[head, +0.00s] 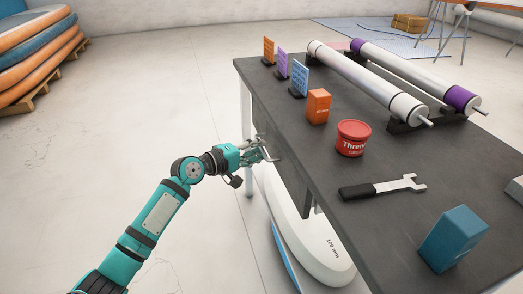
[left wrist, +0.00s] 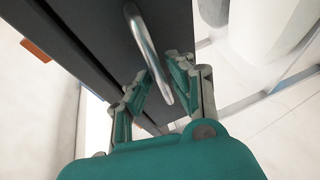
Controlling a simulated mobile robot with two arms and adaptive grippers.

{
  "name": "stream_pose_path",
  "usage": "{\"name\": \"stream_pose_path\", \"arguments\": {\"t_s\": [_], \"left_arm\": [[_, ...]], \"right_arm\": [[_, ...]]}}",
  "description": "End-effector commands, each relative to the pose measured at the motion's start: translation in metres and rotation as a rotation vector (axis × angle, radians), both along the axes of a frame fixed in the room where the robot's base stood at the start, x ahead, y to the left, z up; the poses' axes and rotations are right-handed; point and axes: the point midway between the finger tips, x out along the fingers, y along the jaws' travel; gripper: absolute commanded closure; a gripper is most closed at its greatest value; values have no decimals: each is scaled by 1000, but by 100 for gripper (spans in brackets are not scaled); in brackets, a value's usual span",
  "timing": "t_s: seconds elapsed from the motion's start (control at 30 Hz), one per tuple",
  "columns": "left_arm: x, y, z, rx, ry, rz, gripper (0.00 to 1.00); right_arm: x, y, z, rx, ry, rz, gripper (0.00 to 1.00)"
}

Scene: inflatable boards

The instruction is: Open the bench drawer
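The dark grey bench (head: 283,130) runs along the right half of the head view. In the left wrist view its dark drawer front (left wrist: 100,45) carries a curved silver bar handle (left wrist: 146,48). No gap from an opened drawer can be made out. My left gripper (head: 264,150) is at the bench's near left side, just below the top. In the left wrist view the gripper's fingers (left wrist: 158,82) are apart, one on each side of the handle's lower part. Whether either finger touches it is unclear. My right gripper is not in view.
On the bench top are an orange box (head: 318,106), a red tub (head: 353,138), a wrench (head: 384,187), a blue block (head: 453,238) and two rollers (head: 368,82). A white inflatable board (head: 312,240) stands under the bench. Floor left of the bench is clear.

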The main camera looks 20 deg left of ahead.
Motion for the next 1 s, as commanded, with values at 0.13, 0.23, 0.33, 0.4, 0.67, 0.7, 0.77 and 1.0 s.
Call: {"name": "stream_pose_path", "arguments": {"t_s": [0.13, 0.23, 0.33, 0.4, 0.67, 0.7, 0.77, 1.0], "left_arm": [[11, -7, -3, 0, 0, 0, 79], [13, -9, -3, 1, -1, 0, 79], [14, -9, -3, 1, 0, 0, 79], [13, -9, -3, 1, 0, 0, 79], [13, -9, -3, 1, -1, 0, 100], [13, -9, -3, 1, -1, 0, 100], [13, -9, -3, 1, -1, 0, 100], [13, -9, -3, 2, -1, 0, 100]], "right_arm": [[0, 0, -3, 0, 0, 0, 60], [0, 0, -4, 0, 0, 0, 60], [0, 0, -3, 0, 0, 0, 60], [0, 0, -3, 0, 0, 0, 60], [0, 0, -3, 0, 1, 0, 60], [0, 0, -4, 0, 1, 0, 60], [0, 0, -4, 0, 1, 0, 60], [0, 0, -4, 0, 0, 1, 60]]}}
